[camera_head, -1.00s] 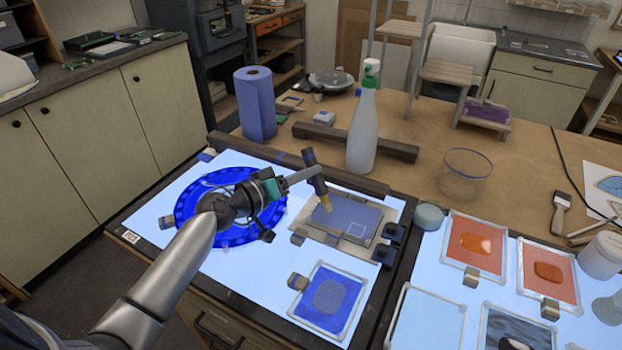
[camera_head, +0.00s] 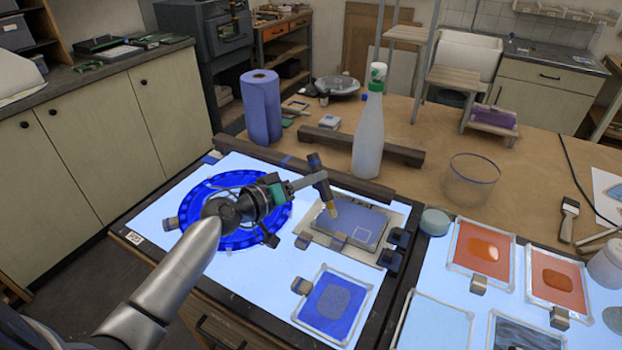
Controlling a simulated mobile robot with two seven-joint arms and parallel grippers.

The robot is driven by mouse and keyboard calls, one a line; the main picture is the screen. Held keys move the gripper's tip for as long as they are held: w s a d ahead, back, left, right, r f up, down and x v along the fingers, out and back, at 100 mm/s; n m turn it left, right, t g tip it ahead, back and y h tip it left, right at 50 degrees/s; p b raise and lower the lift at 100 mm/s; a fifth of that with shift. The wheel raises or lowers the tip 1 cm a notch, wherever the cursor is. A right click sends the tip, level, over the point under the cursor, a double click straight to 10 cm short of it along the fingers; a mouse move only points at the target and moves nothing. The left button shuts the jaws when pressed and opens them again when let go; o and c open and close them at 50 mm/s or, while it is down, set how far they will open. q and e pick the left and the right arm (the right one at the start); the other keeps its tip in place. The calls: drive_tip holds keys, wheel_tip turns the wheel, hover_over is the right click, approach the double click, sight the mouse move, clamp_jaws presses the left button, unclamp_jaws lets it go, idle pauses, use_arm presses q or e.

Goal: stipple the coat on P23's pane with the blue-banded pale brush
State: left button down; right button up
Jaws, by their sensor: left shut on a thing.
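My left gripper (camera_head: 308,183) is shut on a dark-handled brush (camera_head: 317,165) with a pale tip. It holds the brush almost upright, slightly tilted, with the bristles (camera_head: 331,209) pointing down at a framed blue-grey pane (camera_head: 352,223) on the light table. I cannot tell whether the bristles touch the pane. The blue band on the brush and any P23 label are too small to make out. A second blue pane (camera_head: 332,303) with a greyish patch lies nearer the front. My right gripper is not in view.
A blue ring-shaped glass piece (camera_head: 187,204) lies under my left arm. A wooden bar (camera_head: 330,178) crosses behind the panes. A spray bottle (camera_head: 368,135), a blue paper roll (camera_head: 261,108) and a glass bowl (camera_head: 471,181) stand behind. Orange panes (camera_head: 482,250) lie right.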

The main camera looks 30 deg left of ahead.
use_arm(q)
drive_tip(key=shift+f+b, duration=0.3)
drive_tip(key=shift+b, duration=0.25)
idle(1.1)
drive_tip(key=shift+r, duration=0.1)
wheel_tip(320, 180, up, 2)
drive_tip(key=shift+r+p, duration=0.1)
drive_tip(key=shift+p, duration=0.85)
drive_tip(key=shift+d+p, duration=0.9)
drive_tip(key=shift+d, duration=0.6)
drive_tip(key=shift+s+d+p, duration=0.15)
drive_tip(key=shift+d+p, duration=0.75)
drive_tip(key=shift+d, duration=1.05)
